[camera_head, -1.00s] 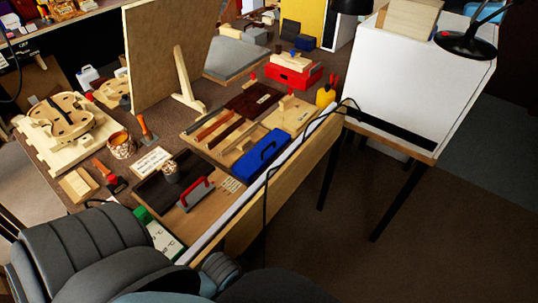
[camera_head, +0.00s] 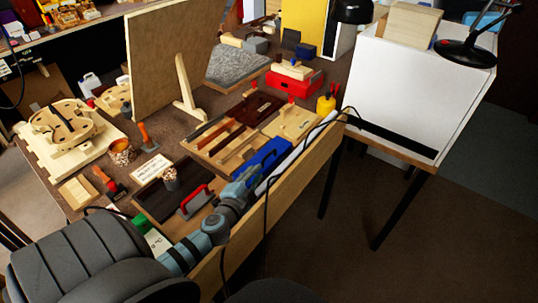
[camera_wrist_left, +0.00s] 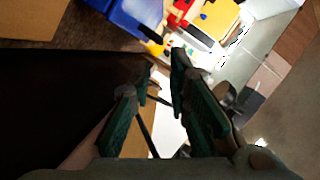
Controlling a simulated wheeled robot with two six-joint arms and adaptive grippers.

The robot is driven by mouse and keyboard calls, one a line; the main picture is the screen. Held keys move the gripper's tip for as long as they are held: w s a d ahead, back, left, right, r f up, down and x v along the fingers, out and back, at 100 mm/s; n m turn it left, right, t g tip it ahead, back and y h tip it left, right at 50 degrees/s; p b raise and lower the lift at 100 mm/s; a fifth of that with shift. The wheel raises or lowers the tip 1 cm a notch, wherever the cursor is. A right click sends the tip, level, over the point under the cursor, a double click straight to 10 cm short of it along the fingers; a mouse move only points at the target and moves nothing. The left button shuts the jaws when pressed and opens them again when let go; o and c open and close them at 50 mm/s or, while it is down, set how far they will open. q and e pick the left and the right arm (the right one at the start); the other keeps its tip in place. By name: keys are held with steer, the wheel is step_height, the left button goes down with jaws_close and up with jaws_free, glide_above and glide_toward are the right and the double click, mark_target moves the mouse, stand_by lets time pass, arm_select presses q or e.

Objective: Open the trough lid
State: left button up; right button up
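I cannot pick out the trough lid with certainty. A flat pale strip (camera_head: 293,152) runs along the bench's front edge. Behind it, a red handle (camera_head: 193,201) with grey below stands near a dark panel (camera_head: 157,201). My left gripper (camera_head: 243,180) is over the front edge, between the red handle and a blue box with a handle (camera_head: 262,158). In the left wrist view the gripper (camera_wrist_left: 158,105) has its fingers apart with nothing seen between them. The blue box shows at the top there (camera_wrist_left: 137,18). My right gripper is out of view.
A small cup (camera_head: 170,179) stands behind the red handle. A wooden tray of tools (camera_head: 205,150), a red box (camera_head: 294,84) and a yellow bottle (camera_head: 326,103) lie farther along the bench. A black cable hangs over the front. A white cabinet (camera_head: 400,90) stands to the right.

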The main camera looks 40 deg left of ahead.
mark_target(269, 155)
arm_select(q)
steer(key=b+x, duration=0.2)
steer(key=x, duration=1)
steer(key=shift+w+a+f, duration=0.1)
steer(key=shift+w+f, duration=0.05)
steer(key=shift+w, duration=0.15)
jaws_close()
